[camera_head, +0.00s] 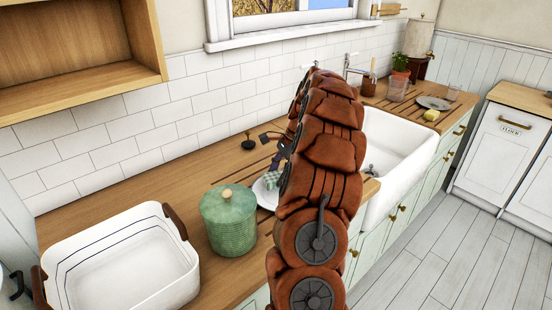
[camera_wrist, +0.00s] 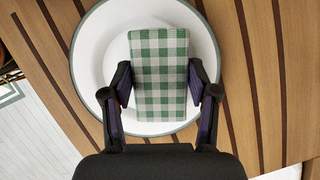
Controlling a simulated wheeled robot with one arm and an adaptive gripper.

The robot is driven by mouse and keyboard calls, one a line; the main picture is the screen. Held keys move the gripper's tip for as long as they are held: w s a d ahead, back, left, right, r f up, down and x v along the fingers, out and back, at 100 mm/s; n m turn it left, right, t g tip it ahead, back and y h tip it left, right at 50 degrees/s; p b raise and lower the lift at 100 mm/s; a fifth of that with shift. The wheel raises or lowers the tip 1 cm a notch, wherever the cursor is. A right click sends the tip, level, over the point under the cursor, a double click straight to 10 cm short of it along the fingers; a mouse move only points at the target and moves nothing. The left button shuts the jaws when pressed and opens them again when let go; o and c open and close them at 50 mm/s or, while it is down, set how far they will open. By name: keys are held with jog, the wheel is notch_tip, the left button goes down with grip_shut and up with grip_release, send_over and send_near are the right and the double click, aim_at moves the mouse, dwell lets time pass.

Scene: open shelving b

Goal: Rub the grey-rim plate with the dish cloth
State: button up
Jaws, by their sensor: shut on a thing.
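A white plate with a grey rim (camera_wrist: 88,64) lies on the wooden counter. A green and white checked dish cloth (camera_wrist: 159,50), folded into a rectangle, is over the middle of the plate. My gripper (camera_wrist: 163,84) is shut on the cloth, one finger at each long side. Whether the cloth touches the plate is hard to tell. In the head view, the cloth (camera_head: 272,179) and part of the plate (camera_head: 262,195) show just left of my arm, which hides the rest of the plate and most of my gripper.
A green lidded pot (camera_head: 229,224) and a white tub (camera_head: 125,270) with brown handles stand left of the plate. A white sink (camera_head: 395,155) is to the right. Beyond it are another plate (camera_head: 433,103), a yellow sponge (camera_head: 431,115) and a clear container (camera_head: 398,88).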

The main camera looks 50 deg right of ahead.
jog(key=shift+r+p, duration=0.9)
jog(key=shift+r, duration=1.75)
jog(key=shift+s, duration=0.1)
